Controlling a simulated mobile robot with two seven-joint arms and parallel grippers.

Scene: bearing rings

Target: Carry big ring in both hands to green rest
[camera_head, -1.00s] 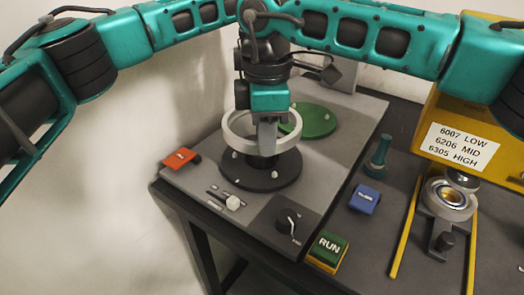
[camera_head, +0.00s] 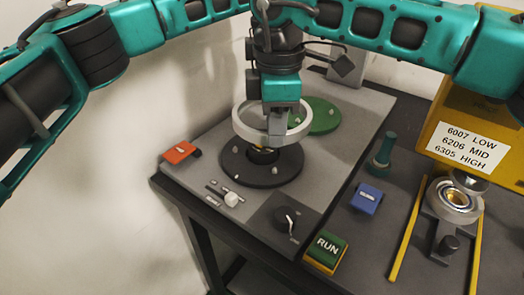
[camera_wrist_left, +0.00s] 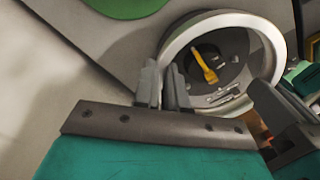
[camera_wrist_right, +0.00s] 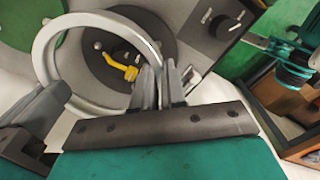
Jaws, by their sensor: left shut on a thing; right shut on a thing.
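The big ring (camera_head: 237,127) is pale grey and hangs in the air above the black round plate (camera_head: 285,174). The green rest (camera_head: 322,117), a flat disc with small pegs, lies behind and right of the black plate, partly hidden by the ring and right gripper.
To the right stand a RUN button (camera_head: 327,248), a blue block (camera_head: 367,198), a teal post (camera_head: 382,152) and a yellow machine (camera_head: 480,110).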

